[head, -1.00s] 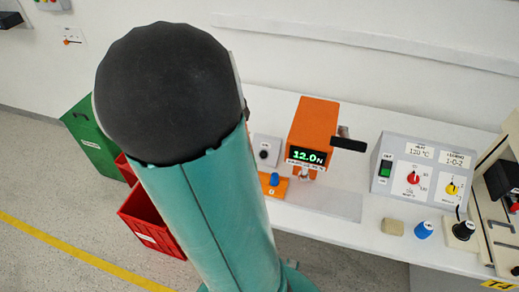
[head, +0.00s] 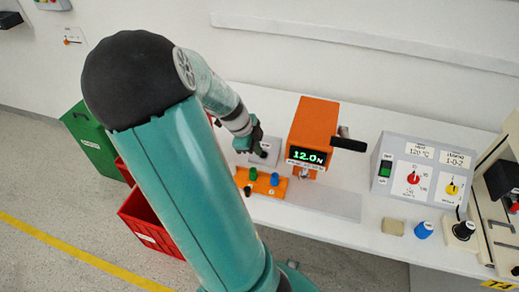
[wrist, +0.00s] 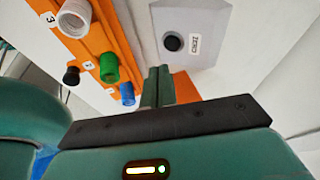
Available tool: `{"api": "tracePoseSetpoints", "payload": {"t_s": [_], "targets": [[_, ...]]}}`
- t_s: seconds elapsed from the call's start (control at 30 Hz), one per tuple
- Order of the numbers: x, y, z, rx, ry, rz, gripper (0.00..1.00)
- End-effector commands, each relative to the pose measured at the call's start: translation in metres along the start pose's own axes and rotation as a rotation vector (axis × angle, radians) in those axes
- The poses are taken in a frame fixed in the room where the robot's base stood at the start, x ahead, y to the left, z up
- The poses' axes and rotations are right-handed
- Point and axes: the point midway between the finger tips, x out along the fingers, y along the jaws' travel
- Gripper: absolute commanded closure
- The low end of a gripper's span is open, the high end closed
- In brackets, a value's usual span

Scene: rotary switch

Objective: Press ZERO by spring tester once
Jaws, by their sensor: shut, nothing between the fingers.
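The spring tester (head: 314,122) is an orange block on the white bench, its green display reading 12.0 N. To its left stands a small grey box (head: 256,159), partly behind my gripper (head: 257,148). In the wrist view the grey box (wrist: 205,22) has a round black button (wrist: 172,43) beside a label that appears to read ZERO. My gripper (wrist: 158,72) is shut and empty. Its fingertips point toward the box and appear just below the button in the wrist view. I cannot tell whether they touch the box.
An orange rack (wrist: 115,38) with white, green, blue and black knobs lies close to my gripper. A grey control box (head: 425,170) with dials, a sponge-like block (head: 394,228) and a blue knob (head: 424,230) stand to the right. Red (head: 150,225) and green (head: 88,140) bins stand left.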

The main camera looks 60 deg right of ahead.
Motion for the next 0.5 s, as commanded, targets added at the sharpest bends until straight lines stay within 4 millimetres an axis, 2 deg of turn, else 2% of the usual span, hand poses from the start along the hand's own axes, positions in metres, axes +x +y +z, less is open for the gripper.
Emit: {"api": "tracePoseSetpoints", "payload": {"t_s": [0.03,0.2,0.5], "targets": [[0.01,0.001,-0.002,0.004,0.005,0.005,1.0],[0.027,-0.011,0.004,0.003,0.002,0.002,1.0],[0.04,-0.018,0.009,-0.001,0.0,0.001,1.0]]}}
